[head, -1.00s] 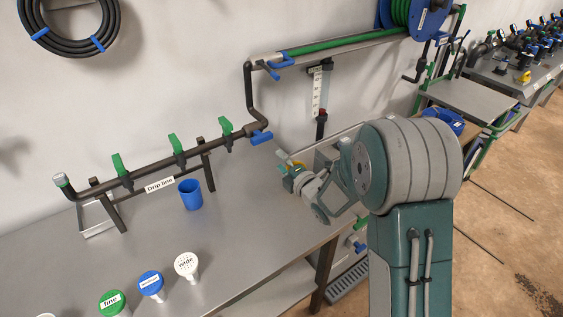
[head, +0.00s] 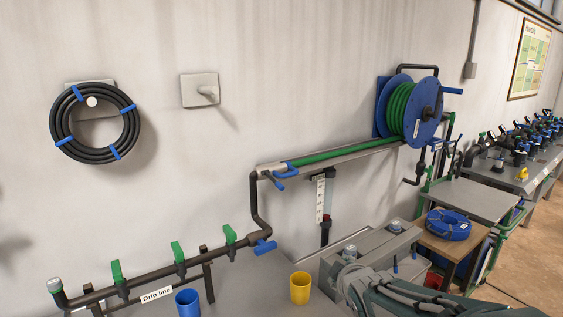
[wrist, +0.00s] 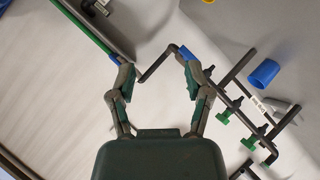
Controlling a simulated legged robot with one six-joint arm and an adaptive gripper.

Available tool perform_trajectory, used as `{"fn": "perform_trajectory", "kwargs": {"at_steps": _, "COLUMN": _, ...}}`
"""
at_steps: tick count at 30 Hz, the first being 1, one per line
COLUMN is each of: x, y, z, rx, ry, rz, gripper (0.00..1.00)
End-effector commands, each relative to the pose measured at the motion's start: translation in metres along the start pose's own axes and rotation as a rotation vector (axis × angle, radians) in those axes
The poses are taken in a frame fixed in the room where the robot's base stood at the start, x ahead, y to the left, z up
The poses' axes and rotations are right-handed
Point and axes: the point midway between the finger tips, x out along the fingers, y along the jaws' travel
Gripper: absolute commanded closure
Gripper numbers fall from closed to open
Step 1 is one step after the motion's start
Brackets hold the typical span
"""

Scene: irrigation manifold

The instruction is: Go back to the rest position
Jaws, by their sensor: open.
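My gripper (wrist: 157,72) shows in the wrist view with its two fingers spread wide and nothing between them. The pipe and wall lie beyond the fingers, apart from them. In the head view part of my arm crosses the bottom right corner, and I cannot make out the fingertips there. A yellow cup (head: 300,288) stands upright on the bench, left of my arm. A blue cup (head: 188,302) stands by the drip line (head: 150,270); it also shows in the wrist view (wrist: 265,72).
The drip line has several green valve handles and a blue one (head: 265,247). A hose reel (head: 408,110) and a black hose coil (head: 95,123) hang on the wall. A grey box-like unit (head: 375,245) stands close to my arm. A blue coil (head: 448,224) lies on a side table.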

Motion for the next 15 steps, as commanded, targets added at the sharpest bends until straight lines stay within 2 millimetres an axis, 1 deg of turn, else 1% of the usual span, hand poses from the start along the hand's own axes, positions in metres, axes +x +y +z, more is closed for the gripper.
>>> {"fn": "perform_trajectory", "kwargs": {"at_steps": 1, "x": -0.019, "y": 0.002, "z": 0.006, "rx": 0.073, "ry": -0.039, "rz": -0.010, "gripper": 0.36}}
{"fn": "perform_trajectory", "kwargs": {"at_steps": 5, "x": -0.064, "y": -0.006, "z": 0.024, "rx": 0.286, "ry": -0.157, "rz": -0.055, "gripper": 0.36}}
{"fn": "perform_trajectory", "kwargs": {"at_steps": 6, "x": -0.078, "y": -0.011, "z": 0.029, "rx": 0.351, "ry": -0.193, "rz": -0.069, "gripper": 0.36}}
{"fn": "perform_trajectory", "kwargs": {"at_steps": 8, "x": -0.100, "y": -0.018, "z": 0.037, "rx": 0.451, "ry": -0.244, "rz": -0.089, "gripper": 0.36}}
{"fn": "perform_trajectory", "kwargs": {"at_steps": 12, "x": -0.150, "y": -0.043, "z": 0.053, "rx": 0.678, "ry": -0.365, "rz": -0.137, "gripper": 0.36}}
{"fn": "perform_trajectory", "kwargs": {"at_steps": 15, "x": -0.182, "y": -0.062, "z": 0.062, "rx": 0.821, "ry": -0.444, "rz": -0.170, "gripper": 0.36}}
